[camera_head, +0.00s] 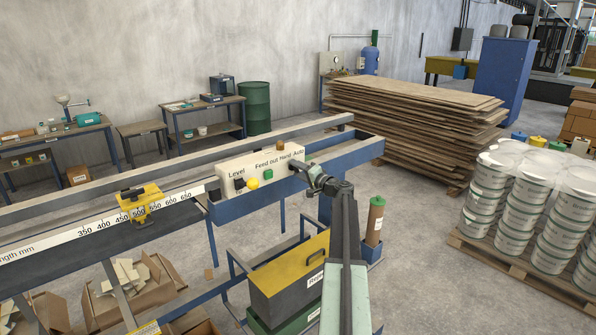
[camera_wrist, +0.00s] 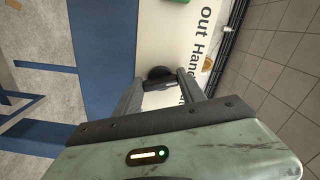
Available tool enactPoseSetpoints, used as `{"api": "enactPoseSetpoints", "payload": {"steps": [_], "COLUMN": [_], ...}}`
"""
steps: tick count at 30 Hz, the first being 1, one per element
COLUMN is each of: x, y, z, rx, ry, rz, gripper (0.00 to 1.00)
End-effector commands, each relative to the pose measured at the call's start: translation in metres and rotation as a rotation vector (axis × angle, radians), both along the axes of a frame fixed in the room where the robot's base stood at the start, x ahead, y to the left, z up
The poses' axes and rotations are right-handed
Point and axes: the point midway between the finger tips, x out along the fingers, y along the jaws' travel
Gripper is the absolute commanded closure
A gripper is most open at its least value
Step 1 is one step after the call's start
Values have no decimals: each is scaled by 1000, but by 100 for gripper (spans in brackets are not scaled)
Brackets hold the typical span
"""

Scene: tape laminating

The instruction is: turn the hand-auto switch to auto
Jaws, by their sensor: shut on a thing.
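The cream control panel (camera_head: 222,172) stands on the blue machine frame and bears the printed words Level, Feed out, Hand and Auto. The hand-auto switch is a black knob (camera_wrist: 159,72) at the panel's right end, below the Hand and Auto labels. My gripper (camera_head: 301,168) reaches it from the right, and its fingers hide most of the knob in the head view. In the wrist view, my gripper (camera_wrist: 160,78) has one finger on each side of the knob and is shut on it. Which way the knob points cannot be told. One finger partly covers the lettering.
A green button (camera_head: 268,174), a yellow button (camera_head: 252,184) and a black Level knob (camera_head: 239,184) sit left of the switch. A yellow-topped box (camera_head: 290,263) stands below the panel. A brown roll (camera_head: 375,221) stands upright right of my arm.

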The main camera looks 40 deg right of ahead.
Motion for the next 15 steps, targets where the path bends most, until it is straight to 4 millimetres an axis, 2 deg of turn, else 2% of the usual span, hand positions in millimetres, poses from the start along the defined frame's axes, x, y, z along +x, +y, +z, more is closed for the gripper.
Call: {"api": "enactPoseSetpoints", "payload": {"steps": [15], "x": [-1], "y": [0], "z": [2], "rx": [485], "ry": [-34], "rz": [0], "gripper": [93]}}
